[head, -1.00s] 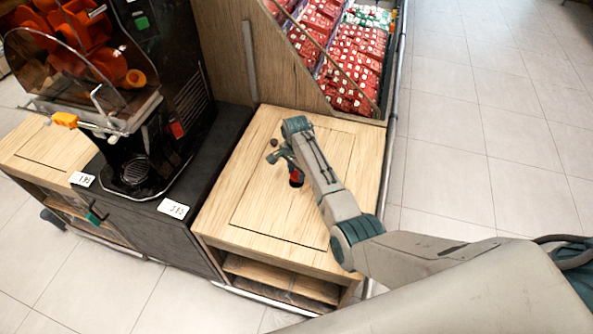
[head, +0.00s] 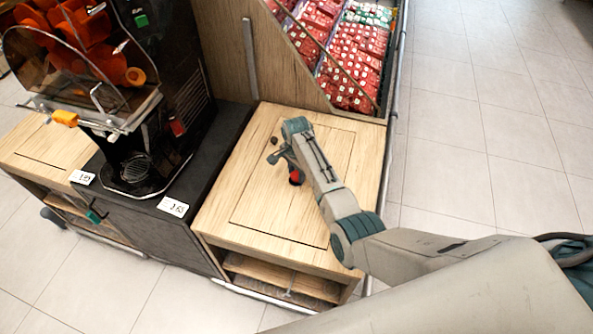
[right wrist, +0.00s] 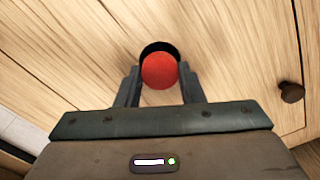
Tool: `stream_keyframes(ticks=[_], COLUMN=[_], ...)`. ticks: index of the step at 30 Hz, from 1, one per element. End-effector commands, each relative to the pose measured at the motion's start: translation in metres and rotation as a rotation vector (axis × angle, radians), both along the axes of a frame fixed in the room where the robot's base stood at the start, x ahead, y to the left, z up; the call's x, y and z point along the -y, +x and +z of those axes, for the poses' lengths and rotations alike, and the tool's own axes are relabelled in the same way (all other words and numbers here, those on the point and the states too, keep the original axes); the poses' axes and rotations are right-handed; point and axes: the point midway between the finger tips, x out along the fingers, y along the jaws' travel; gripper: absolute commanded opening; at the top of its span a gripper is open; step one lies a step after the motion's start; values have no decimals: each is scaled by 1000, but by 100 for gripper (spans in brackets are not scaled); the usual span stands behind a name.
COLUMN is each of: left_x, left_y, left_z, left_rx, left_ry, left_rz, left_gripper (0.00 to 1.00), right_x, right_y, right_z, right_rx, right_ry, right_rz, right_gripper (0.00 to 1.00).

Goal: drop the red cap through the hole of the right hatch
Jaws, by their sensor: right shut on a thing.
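The red cap (head: 296,177) is a small round red piece at my right gripper (head: 289,167), over the light wooden right hatch (head: 280,215). In the right wrist view the cap (right wrist: 158,72) sits between the two dark fingers of the right gripper (right wrist: 159,74), which is shut on it. The dark round hole (right wrist: 158,46) shows as a crescent behind the cap's far edge; the cap hides the rest. I cannot tell how high the cap is above the hole. My left gripper is not in view.
A small dark knob (head: 274,141) stands on the hatch, right of the gripper in the wrist view (right wrist: 292,92). The juicer (head: 150,100) stands on a black counter to the left. Bins of red packs (head: 350,55) are behind. The hatch's front part is clear.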

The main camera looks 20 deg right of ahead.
Motion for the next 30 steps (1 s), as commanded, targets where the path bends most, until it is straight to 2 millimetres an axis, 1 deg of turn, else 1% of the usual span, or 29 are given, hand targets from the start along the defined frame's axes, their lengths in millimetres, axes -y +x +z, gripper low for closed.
stream_keyframes(ticks=[12,22,30], left_x=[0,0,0], left_y=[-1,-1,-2], left_z=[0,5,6], left_rx=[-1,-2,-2], left_ry=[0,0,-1], left_rz=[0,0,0], left_gripper=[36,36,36], right_x=[0,0,0], right_y=[0,0,0], right_z=[-2,-1,-2], right_rx=[1,1,1], right_ry=[0,0,0], right_rz=[0,0,0], right_gripper=[14,14,14])
